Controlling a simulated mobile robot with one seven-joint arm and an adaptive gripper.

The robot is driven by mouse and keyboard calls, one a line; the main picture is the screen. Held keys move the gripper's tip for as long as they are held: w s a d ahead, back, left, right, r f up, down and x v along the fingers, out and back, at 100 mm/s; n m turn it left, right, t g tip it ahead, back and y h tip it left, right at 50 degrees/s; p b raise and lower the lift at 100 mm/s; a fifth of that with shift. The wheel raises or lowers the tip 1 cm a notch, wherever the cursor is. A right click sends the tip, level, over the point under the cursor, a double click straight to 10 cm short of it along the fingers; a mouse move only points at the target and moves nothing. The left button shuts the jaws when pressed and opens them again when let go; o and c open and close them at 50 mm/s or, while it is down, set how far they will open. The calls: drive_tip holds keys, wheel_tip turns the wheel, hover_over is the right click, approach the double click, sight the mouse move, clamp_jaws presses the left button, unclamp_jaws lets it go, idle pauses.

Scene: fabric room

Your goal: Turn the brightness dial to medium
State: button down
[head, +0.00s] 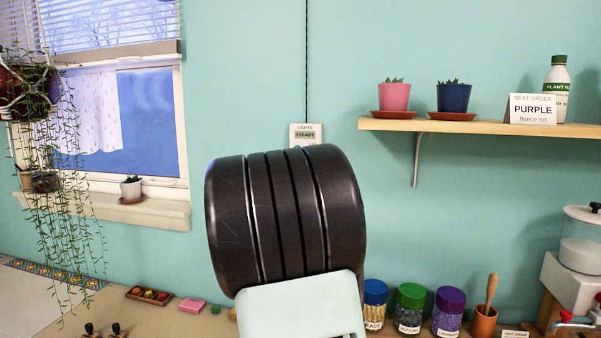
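My own arm, a large black ribbed part with a pale green part below, fills the middle of the view and covers the wall just under the panel. I cannot make out a brightness dial; anything behind the arm is hidden. My gripper is not visible.
A wooden shelf (480,127) at right holds potted plants, a plant food bottle (557,90) and a "PURPLE fleece roll" sign (533,109). Several jars stand below, one with a purple lid (449,312). A window (100,110) is at left. A wooden tray (150,295) sits at lower left.

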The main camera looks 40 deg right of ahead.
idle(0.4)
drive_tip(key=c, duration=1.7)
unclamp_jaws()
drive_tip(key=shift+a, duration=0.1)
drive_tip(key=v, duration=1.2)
